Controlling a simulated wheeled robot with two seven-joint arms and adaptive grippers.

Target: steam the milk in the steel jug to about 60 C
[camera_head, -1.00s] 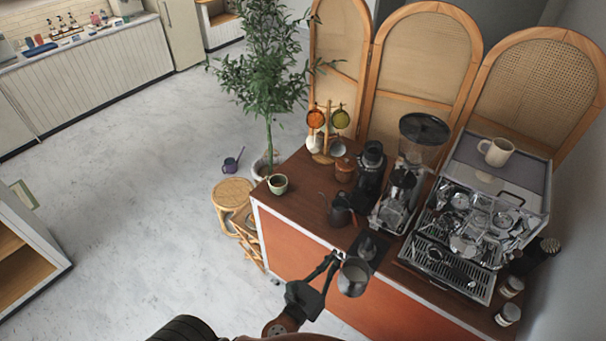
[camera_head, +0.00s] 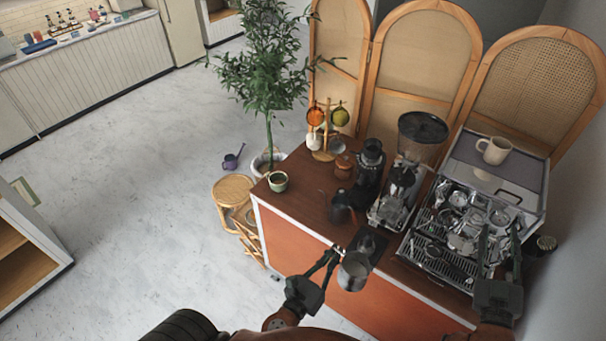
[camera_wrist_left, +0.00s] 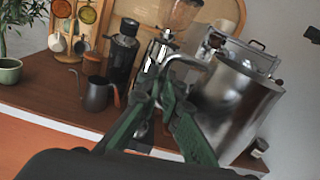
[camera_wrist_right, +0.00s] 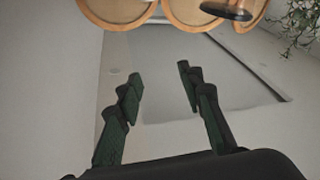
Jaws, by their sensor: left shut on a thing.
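My left gripper (camera_head: 335,254) is shut on the jug's handle; the jug also fills the right of the left wrist view (camera_wrist_left: 232,105). The silver espresso machine (camera_head: 465,225) stands at the right of the cart, with its drip tray facing me. My right gripper (camera_head: 500,238) is open and empty, held up in front of the machine's right part and hiding some of it. I cannot make out the steam wand clearly.
A grinder (camera_head: 402,190), a dark kettle (camera_head: 341,208) and a mug rack (camera_head: 325,140) stand left of the machine. A green cup (camera_head: 278,181) is at the cart's left corner. A beige mug (camera_head: 494,150) sits on the machine. A dark mat (camera_head: 371,246) lies behind the jug.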

